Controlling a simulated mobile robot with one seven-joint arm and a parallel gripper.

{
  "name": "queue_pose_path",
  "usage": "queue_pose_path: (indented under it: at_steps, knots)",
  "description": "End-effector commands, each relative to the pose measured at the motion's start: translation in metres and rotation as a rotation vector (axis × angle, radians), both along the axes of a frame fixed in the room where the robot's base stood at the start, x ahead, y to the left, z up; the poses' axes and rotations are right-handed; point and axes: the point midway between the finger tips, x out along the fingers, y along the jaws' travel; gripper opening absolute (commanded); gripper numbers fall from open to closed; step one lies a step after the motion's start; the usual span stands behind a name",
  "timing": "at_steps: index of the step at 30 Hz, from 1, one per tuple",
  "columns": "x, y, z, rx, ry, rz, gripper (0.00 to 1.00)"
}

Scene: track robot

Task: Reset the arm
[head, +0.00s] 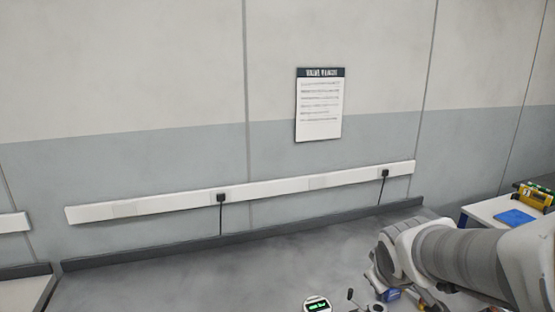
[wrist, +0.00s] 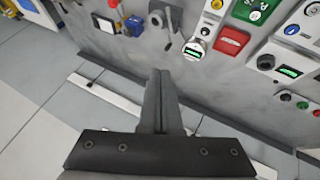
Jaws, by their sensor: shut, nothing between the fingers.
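My gripper (wrist: 160,76) points down the middle of the wrist view. Its two dark fingers lie together with nothing between them. In the head view my pale and grey arm reaches in from the lower right over the grey bench (head: 260,271). My fingertips cannot be made out there. No object is held.
In the wrist view a round device with a green display (wrist: 194,51), a red panel (wrist: 231,41) and a blue block (wrist: 133,26) lie beyond my fingertips. A side table (head: 487,209) stands at right in the head view. The wall carries a poster (head: 319,107).

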Motion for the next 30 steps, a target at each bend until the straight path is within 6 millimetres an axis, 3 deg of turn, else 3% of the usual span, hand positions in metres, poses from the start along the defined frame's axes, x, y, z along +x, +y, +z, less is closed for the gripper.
queue_pose_path:
  at_steps: [1, 6, 12, 15, 19, 30]
  knots:
    - [-0.015, 0.004, 0.012, 0.031, -0.007, -0.041, 0.00]
    - [-0.066, 0.022, 0.034, 0.162, 0.010, -0.174, 0.00]
    - [-0.120, 0.045, 0.046, 0.314, 0.047, -0.272, 0.00]
    - [-0.137, 0.053, 0.048, 0.364, 0.063, -0.295, 0.00]
    - [-0.148, 0.058, 0.049, 0.395, 0.079, -0.309, 0.00]
    - [-0.149, 0.059, 0.049, 0.397, 0.079, -0.310, 0.00]
